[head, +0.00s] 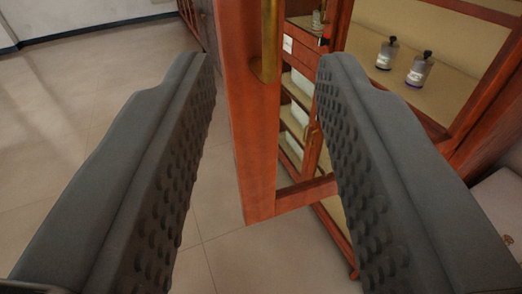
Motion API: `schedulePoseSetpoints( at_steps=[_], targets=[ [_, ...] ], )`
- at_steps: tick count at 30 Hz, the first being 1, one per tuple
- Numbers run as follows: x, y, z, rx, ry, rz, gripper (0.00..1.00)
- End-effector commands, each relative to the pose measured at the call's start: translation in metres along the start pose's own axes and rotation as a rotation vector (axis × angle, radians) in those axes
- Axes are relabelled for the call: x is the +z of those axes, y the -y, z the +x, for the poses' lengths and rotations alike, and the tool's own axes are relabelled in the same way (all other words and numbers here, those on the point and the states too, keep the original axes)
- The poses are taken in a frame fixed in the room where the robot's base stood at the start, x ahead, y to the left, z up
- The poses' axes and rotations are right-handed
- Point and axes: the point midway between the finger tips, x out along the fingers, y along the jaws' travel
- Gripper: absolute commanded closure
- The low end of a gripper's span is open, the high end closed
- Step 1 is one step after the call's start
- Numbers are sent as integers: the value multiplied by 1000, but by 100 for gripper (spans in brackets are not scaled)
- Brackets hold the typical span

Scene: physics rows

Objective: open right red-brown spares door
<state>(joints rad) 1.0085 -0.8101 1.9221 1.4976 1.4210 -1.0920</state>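A red-brown door (255,130) with a framed opening or glass pane stands between my fingers in the head view. Its lower free corner hangs over the floor, and the door appears to stand out from the cabinet. A brass handle (268,45) runs up the door's left upright and out of the top of the picture. My gripper (267,70) is open, with one grey ridged finger on each side of the handle and upright. Neither finger visibly touches the handle. Whether this is the right spares door cannot be told.
A red-brown cabinet shelf (450,75) at the upper right holds two small bottles (387,53) with dark tops. More shelves with pale boxes (300,82) show through the door. A white surface (500,215) is at the right edge. Tiled floor (85,110) is clear at the left.

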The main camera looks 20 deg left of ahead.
Motion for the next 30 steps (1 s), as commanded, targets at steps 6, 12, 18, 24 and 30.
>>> schedulePoseSetpoints(
  at_steps=[6, 12, 18, 24, 30],
  targets=[
    [0, -1, -5, 4, -1, 0, 67],
    [0, 0, -10, 4, -1, -1, 67],
    [0, 0, -14, 3, -1, -4, 67],
    [0, 1, -17, 2, -1, -7, 67],
    [0, 2, -18, 0, -1, -8, 67]
  ],
)
